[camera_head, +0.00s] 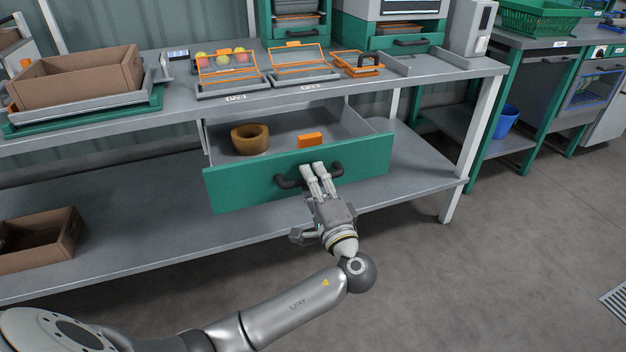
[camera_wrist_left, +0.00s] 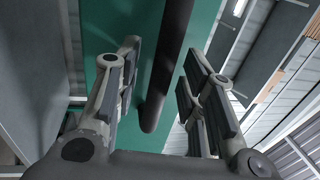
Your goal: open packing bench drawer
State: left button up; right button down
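The packing bench drawer (camera_head: 228,188) has a green front and stands pulled well out from under the bench top, its inside showing. Its dark bar handle (camera_head: 337,171) is on the front. My left gripper (camera_head: 314,169) is at the handle, with its fingertips over the bar's middle. In the left wrist view the handle (camera_wrist_left: 168,70) runs between the two fingers, which stand apart with gaps visible beside the bar. My left gripper (camera_wrist_left: 160,62) looks open around it. My right gripper is not in view.
A brown ring-shaped roll (camera_head: 250,139) and an orange box (camera_head: 310,140) lie in the drawer. The bench top (camera_head: 180,90) holds a cardboard box (camera_head: 80,80) and orange-rimmed trays. Another box (camera_head: 40,240) stands on the lower shelf (camera_head: 150,240). The floor at right is clear.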

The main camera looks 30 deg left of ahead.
pick_arm(q)
jog(key=v, duration=1.1)
jog(key=shift+s+d, duration=0.15)
jog(key=shift+s, duration=0.05)
